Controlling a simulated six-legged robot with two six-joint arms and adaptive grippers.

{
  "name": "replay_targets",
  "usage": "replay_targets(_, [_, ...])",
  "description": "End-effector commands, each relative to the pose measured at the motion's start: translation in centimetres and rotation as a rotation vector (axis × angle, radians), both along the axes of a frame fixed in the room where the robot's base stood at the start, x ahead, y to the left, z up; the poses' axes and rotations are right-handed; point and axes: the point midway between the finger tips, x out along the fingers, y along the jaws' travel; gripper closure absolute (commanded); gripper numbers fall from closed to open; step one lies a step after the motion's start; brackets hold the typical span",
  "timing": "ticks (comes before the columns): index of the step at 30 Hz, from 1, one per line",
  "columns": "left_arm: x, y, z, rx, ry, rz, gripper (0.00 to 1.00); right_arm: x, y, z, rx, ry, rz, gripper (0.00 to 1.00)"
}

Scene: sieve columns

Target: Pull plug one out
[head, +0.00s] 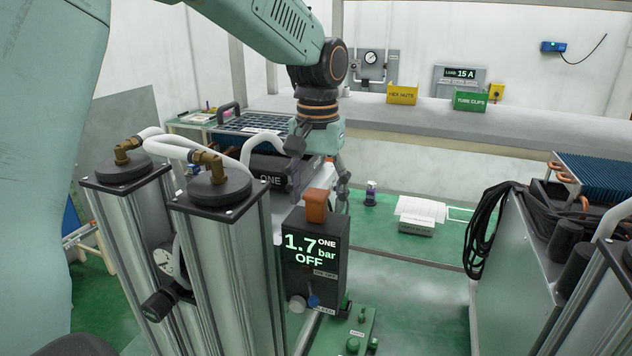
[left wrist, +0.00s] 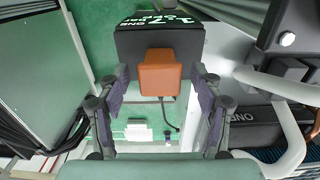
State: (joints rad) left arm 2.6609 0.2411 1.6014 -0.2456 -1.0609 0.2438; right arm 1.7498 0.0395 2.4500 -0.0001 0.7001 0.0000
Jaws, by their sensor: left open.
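An orange plug (head: 317,206) stands on top of a black box (head: 322,272) marked ONE, whose screen reads 1.7 bar OFF. My left gripper (head: 320,188) reaches down above this plug with its fingers apart. In the left wrist view, the orange plug (left wrist: 160,76) shows between the two open fingers of my left gripper (left wrist: 162,84), with a gap on each side. The black box (left wrist: 158,38) shows behind the plug. The plug's lower part is hard to see. My right gripper is not in view.
Two metal columns (head: 230,265) with white hoses stand left of the box. A black unit marked ONE (head: 270,172) sits behind them. A machine with coiled black cables (head: 485,225) stands at the right.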

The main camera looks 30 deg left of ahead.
Motion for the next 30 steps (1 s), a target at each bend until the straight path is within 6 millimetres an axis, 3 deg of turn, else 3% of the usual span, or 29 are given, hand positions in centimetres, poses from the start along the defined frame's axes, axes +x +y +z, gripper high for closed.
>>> replay_targets(6, [0.15, 0.10, -0.01, 0.000, 0.000, 0.001, 0.35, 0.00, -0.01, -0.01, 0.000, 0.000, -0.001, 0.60])
replay_targets(26, [0.13, 0.02, 0.02, -0.002, 0.000, 0.002, 0.91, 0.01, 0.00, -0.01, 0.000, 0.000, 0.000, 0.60])
replay_targets(27, [0.11, 0.04, 0.01, -0.002, 0.001, 0.002, 0.63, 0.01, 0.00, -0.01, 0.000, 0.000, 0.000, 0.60])
replay_targets(30, [0.09, 0.07, 0.01, 0.000, 0.002, 0.001, 0.71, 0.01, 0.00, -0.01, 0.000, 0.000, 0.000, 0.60])
